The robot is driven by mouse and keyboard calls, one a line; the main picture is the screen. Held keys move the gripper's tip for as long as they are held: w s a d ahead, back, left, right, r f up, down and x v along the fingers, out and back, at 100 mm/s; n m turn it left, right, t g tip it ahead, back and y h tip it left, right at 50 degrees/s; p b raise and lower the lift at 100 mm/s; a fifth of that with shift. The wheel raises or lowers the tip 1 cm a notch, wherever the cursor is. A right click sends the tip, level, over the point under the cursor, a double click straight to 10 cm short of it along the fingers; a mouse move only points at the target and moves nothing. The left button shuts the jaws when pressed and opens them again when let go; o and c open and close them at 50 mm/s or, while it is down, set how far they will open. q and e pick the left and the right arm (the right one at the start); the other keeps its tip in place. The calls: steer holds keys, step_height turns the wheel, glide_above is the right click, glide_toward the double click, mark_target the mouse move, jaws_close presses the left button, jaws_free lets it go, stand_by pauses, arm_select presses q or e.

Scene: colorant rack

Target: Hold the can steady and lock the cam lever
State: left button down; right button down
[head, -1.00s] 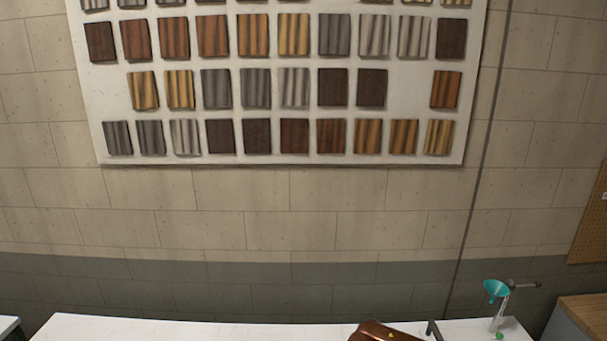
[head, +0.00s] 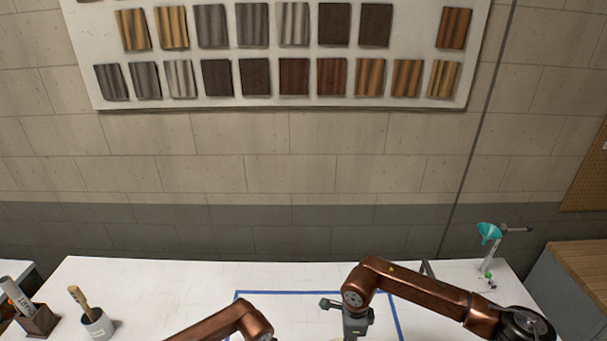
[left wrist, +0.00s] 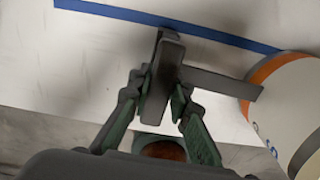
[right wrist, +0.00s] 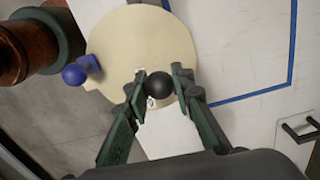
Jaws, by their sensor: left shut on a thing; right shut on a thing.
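In the left wrist view my left gripper (left wrist: 158,97) is shut on a dark grey upright bar (left wrist: 162,72). A grey arm (left wrist: 222,83) runs from that bar to the side of the white can (left wrist: 285,100) with an orange band, at the right edge. In the right wrist view my right gripper (right wrist: 161,82) is shut on a black ball knob (right wrist: 159,83), at the edge of a round cream disc (right wrist: 140,45). A blue lever with a ball end (right wrist: 75,74) sits at the disc's left side.
Blue tape (head: 392,318) marks an area on the white table (head: 150,290). A cup with a brush (head: 97,322) and a wooden holder (head: 38,320) stand at left. A teal funnel on a stand (head: 488,233) is at the back right. A drawer handle (right wrist: 300,130) shows in the right wrist view.

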steer(key=shift+d+r, duration=0.25)
steer(key=shift+d, duration=0.45)
steer(key=shift+d+r, duration=0.25)
steer(key=shift+d, duration=0.8)
steer(key=shift+s+d+r, duration=0.1)
steer(key=shift+d, duration=0.75)
steer(key=shift+a, duration=0.2)
steer(key=shift+d, duration=0.15)
